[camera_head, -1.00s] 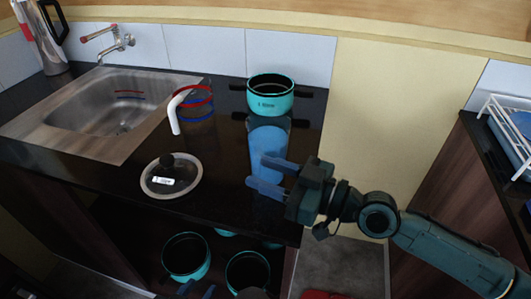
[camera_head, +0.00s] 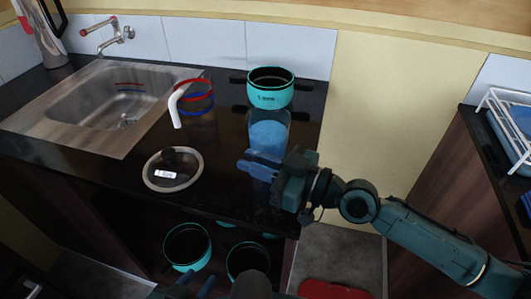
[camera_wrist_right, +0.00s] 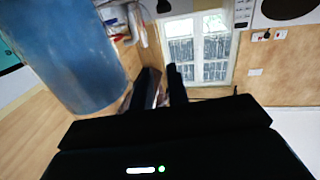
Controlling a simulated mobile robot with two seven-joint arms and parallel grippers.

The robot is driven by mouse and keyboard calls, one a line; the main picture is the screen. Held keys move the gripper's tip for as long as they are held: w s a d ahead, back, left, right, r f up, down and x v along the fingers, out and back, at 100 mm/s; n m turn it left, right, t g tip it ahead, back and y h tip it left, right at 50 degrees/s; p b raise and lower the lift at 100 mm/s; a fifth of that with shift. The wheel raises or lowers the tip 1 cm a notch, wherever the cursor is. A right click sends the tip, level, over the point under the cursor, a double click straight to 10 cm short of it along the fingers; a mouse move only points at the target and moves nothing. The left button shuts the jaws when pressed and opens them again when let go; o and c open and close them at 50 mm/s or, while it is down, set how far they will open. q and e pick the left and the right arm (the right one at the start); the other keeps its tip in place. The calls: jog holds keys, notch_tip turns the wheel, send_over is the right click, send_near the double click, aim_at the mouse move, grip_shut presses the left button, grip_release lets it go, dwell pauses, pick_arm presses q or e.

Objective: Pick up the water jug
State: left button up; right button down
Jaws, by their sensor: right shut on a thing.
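The water jug (camera_head: 268,137) is a clear container with blue contents on the dark counter, in front of a teal pot. It fills the upper left of the right wrist view (camera_wrist_right: 65,50), as a large blue cylinder beside my fingers. My right gripper (camera_head: 257,170) comes in from the right at the jug's near side. Its fingers are close together, also in the wrist view (camera_wrist_right: 164,85), and shut on the jug. The exact part held is hidden. My left gripper (camera_head: 192,287) is low at the bottom edge, with its fingers apart and empty.
The teal pot (camera_head: 271,90) stands behind the jug. A clear vessel with a white handle (camera_head: 175,108) and a glass lid (camera_head: 173,170) are to the left, near the sink (camera_head: 110,100). Teal pots (camera_head: 187,247) sit below the counter. A white rack (camera_head: 505,125) is at right.

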dwell(0.3)
jog(key=shift+r, duration=0.15)
jog(key=shift+r, duration=0.2)
